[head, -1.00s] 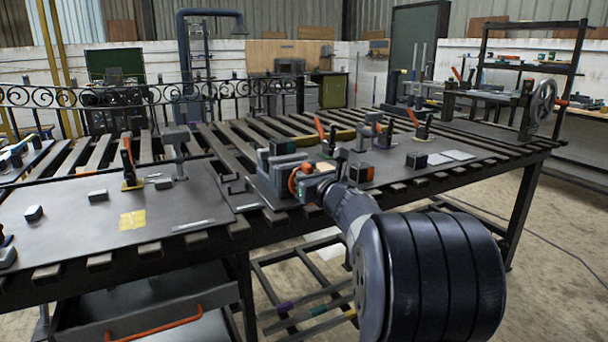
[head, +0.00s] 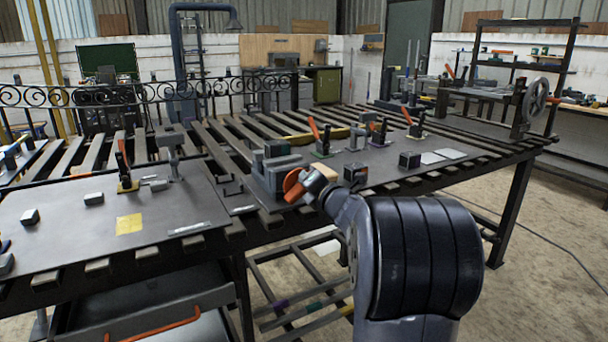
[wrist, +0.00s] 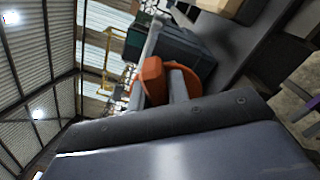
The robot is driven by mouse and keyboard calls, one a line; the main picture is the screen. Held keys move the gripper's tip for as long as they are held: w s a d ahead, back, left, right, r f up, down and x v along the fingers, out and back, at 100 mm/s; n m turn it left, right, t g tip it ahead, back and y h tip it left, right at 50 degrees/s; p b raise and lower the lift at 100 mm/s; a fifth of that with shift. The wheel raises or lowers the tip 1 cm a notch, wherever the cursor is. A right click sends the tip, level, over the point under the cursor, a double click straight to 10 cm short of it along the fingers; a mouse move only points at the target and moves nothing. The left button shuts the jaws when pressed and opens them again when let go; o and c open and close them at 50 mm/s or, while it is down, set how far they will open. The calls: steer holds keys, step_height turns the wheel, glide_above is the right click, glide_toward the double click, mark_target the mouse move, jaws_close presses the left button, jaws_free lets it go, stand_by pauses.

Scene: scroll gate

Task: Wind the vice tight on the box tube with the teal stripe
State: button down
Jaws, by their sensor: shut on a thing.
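The grey vice (head: 268,182) stands at the front edge of the bench, in the middle of the head view. The vice's orange handle (head: 292,185) faces me and also shows in the wrist view (wrist: 152,82). My gripper (head: 309,186) is shut on this handle, with my arm reaching in from the lower right. The fingertips are partly hidden by the handle and my wrist.
A dark cube (head: 410,160) and several small clamps with orange levers stand on the bench right of the vice. A metal plate (head: 70,222) with small blocks lies on the left. Tubes with coloured bands lie on a low rack (head: 282,305) below.

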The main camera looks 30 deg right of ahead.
steer(key=m, duration=0.2)
steer(key=m+p, duration=0.1)
steer(key=f+m+p, duration=0.1)
steer(key=m, duration=0.1)
steer(key=shift+d+m, duration=0.25)
steer(key=shift+m, duration=0.05)
steer(key=m+p, duration=0.1)
steer(key=m, duration=0.1)
steer(key=f+m+p, duration=0.1)
steer(key=m, duration=0.2)
steer(key=shift+f+m, duration=0.1)
steer(key=shift+m, duration=0.2)
steer(key=m, duration=0.1)
steer(key=m+p, duration=0.1)
steer(key=m, duration=0.1)
steer(key=f+m+p, duration=0.1)
steer(key=m, duration=0.1)
steer(key=shift+a, duration=0.3)
steer(key=m, duration=0.1)
steer(key=m+p, duration=0.1)
steer(key=m, duration=0.3)
steer(key=shift+a+f+p, duration=0.35)
steer(key=shift+a+p, duration=0.05)
steer(key=shift+f, duration=0.1)
steer(key=c, duration=1.7)
jaws_free()
steer(key=shift+s, duration=0.1)
steer(key=o, duration=0.3)
steer(key=shift+r, duration=0.2)
steer(key=shift+o, duration=0.2)
